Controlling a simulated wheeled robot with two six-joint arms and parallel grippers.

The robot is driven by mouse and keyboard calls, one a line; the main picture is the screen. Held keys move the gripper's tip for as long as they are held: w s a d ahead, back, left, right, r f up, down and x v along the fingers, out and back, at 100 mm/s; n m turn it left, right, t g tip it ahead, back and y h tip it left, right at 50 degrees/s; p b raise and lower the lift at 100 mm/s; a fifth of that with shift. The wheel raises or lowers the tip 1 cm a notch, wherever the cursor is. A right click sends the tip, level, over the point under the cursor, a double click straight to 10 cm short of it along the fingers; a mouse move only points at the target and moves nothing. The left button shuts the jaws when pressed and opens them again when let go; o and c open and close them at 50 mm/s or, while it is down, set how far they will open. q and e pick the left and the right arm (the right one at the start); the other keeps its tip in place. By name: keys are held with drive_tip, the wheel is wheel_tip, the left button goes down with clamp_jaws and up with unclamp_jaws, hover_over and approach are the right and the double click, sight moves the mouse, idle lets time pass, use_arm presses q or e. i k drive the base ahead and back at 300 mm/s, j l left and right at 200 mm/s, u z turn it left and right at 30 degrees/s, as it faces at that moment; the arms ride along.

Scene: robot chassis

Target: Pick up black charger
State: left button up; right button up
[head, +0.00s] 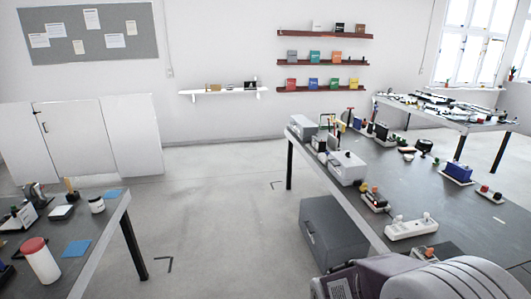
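I cannot tell for sure which thing is the black charger. Several small dark items lie on the long dark workbench (395,190) at the right. Among them are a black rounded item (425,146) near the middle of the far part and a dark upright block (382,131) left of it. A white power strip (411,228) with white plugs lies on the near part of the bench. All these are small and their details are unclear. Neither of my grippers is in view.
A table at the lower left holds a white jar with a red lid (41,261) and a blue pad (76,248). The floor (215,215) between the tables is clear. Wall shelves (322,89) hold small boxes.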

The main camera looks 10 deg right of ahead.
sight(377, 199)
drive_tip(key=i+z, duration=0.15)
drive_tip(key=i, duration=0.6)
drive_tip(key=i+z, duration=0.2)
drive_tip(key=i, duration=0.6)
drive_tip(key=i+j+z, duration=0.15)
drive_tip(key=i, duration=0.6)
drive_tip(key=i+z, duration=0.4)
drive_tip(key=i+j+z, duration=0.15)
drive_tip(key=i+z, duration=0.3)
drive_tip(key=i+j+z, duration=0.2)
drive_tip(key=z, duration=0.2)
drive_tip(key=i+j, duration=0.05)
